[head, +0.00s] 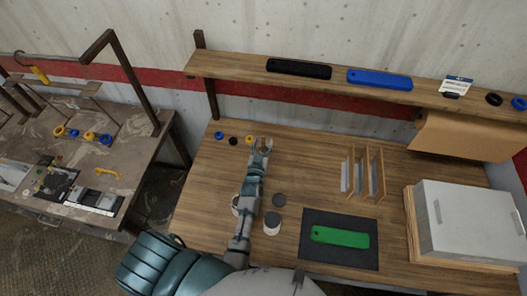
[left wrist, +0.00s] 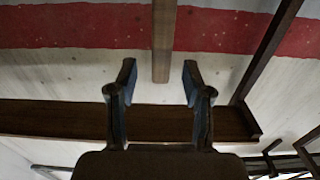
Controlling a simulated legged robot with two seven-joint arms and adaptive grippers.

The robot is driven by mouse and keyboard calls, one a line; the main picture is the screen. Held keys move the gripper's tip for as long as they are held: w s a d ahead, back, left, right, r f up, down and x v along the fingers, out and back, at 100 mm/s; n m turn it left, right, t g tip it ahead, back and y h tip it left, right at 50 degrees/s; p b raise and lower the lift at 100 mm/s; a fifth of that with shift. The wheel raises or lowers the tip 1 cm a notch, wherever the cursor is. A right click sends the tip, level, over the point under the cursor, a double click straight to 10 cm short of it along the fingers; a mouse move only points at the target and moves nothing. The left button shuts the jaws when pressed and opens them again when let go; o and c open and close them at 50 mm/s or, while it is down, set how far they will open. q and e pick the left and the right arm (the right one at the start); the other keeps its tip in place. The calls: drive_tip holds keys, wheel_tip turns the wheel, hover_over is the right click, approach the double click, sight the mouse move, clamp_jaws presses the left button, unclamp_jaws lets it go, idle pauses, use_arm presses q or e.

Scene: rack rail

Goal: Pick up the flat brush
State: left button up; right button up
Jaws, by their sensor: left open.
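Three long flat pieces show in the head view: a black one (head: 299,68) and a blue one (head: 379,79) on the raised wooden shelf, and a green one (head: 340,237) with a small hole at one end, lying on a dark mat (head: 312,257). I cannot tell which, if any, is the flat brush. My left gripper (head: 262,144) is open and empty over the back left of the bench, apart from all three. My right gripper is not in view.
The shelf (head: 225,66) runs above the back of the bench. Small rings (head: 220,135) lie beside my left gripper. Round pots (head: 272,224) stand near my forearm. A wooden divider rack (head: 380,178) and a white box (head: 468,222) occupy the right side. Bare wood (head: 310,150) lies between.

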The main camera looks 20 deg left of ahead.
use_arm(q)
drive_tip(key=shift+b+x, duration=0.4)
drive_tip(key=shift+x, duration=0.85)
drive_tip(key=shift+f, duration=0.1)
drive_tip(key=shift+a, duration=0.2)
clamp_jaws()
drive_tip(key=shift+d, duration=0.1)
